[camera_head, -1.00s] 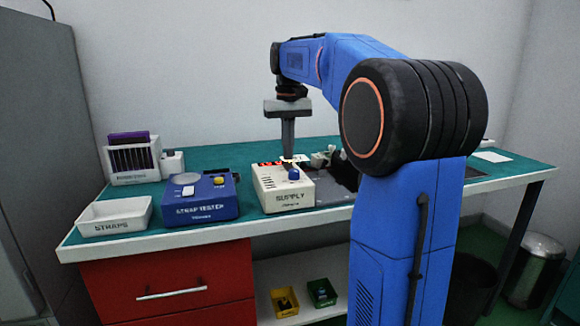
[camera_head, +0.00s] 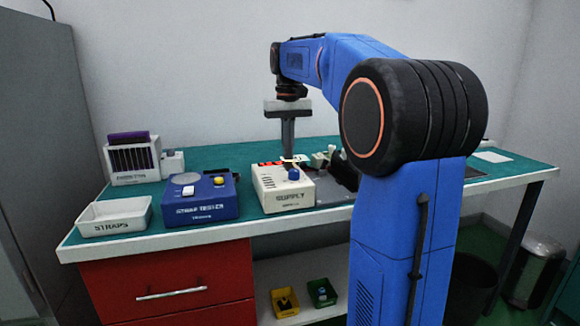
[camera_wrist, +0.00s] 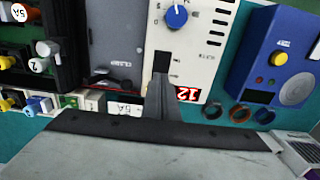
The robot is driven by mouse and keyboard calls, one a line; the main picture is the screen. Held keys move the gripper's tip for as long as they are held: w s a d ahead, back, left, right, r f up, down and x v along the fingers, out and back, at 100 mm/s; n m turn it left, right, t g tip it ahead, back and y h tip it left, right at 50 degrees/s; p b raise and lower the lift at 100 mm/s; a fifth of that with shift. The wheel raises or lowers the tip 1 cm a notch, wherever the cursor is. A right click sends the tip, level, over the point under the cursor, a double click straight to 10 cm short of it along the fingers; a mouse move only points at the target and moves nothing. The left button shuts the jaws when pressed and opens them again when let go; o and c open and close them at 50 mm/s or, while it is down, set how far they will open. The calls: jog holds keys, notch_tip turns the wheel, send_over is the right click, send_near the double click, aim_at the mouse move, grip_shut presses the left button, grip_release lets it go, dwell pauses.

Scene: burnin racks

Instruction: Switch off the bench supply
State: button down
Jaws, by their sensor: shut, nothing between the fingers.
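The bench supply (camera_head: 284,196) is a white box marked SUPPLY on the bench, with a blue knob (camera_head: 294,174) on its sloped top. In the wrist view its white panel shows the blue knob (camera_wrist: 176,17), a dark rectangular switch-like part (camera_wrist: 161,62) and a lit red display (camera_wrist: 188,93), partly hidden by my finger. My gripper (camera_head: 288,155) is shut and empty, pointing down over the supply's rear. In the wrist view its fingertips (camera_wrist: 159,78) appear at the near edge of the dark part; I cannot tell whether they touch it.
A blue strap tester (camera_head: 200,200) stands left of the supply. Further left are a white straps tray (camera_head: 114,224) and a white rack (camera_head: 130,162). A dark clamp fixture (camera_wrist: 118,42) lies close beside the supply. The bench's green far right is mostly clear.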

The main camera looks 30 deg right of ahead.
aim_at(288, 163)
jog(key=shift+f, duration=0.7)
dwell(0.7)
notch_tip(288, 163, up, 7)
dwell(1.1)
dwell(0.4)
